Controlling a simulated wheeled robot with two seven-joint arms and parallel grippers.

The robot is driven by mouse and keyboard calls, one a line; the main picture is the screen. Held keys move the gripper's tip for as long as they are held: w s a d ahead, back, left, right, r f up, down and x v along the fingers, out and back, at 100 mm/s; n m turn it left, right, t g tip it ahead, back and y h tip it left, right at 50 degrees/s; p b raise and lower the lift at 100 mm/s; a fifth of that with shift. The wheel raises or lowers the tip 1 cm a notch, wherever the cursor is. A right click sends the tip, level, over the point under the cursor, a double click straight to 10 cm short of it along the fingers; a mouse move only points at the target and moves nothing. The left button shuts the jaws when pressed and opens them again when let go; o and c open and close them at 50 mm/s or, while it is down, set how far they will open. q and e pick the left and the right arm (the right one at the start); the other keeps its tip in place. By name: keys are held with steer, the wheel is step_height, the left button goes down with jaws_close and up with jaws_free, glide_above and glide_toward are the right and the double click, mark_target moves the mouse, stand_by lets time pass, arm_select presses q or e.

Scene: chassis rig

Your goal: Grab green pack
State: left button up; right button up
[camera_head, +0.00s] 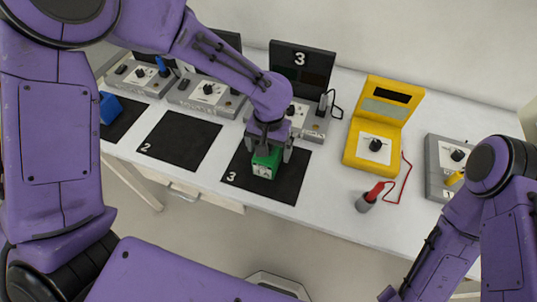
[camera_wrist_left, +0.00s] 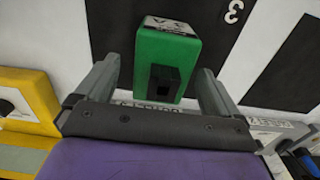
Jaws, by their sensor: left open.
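The green pack (camera_head: 266,163) stands on the black mat marked 3 (camera_head: 289,187) on the white table. In the left wrist view the green pack (camera_wrist_left: 181,52) shows a black socket on its near face and a label on its top end. My left gripper (camera_head: 269,152) is directly over the pack in the head view. Its two grey fingers (camera_wrist_left: 160,85) are open, one on each side of the pack, with a gap visible on both sides. The right arm enters at the lower right of the head view, but its gripper is out of frame.
Behind the mat stands a grey station with a black panel marked 3 (camera_head: 301,66). A yellow meter (camera_head: 380,128) with a red probe (camera_head: 371,193) is to the right. Mat 2 (camera_head: 179,141) is empty. A blue block (camera_head: 110,108) sits at the far left.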

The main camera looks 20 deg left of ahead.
arm_select(q)
steer(key=shift+a+f, duration=0.15)
steer(key=shift+f, duration=0.8)
steer(key=c, duration=1.4)
steer(key=shift+r, duration=0.15)
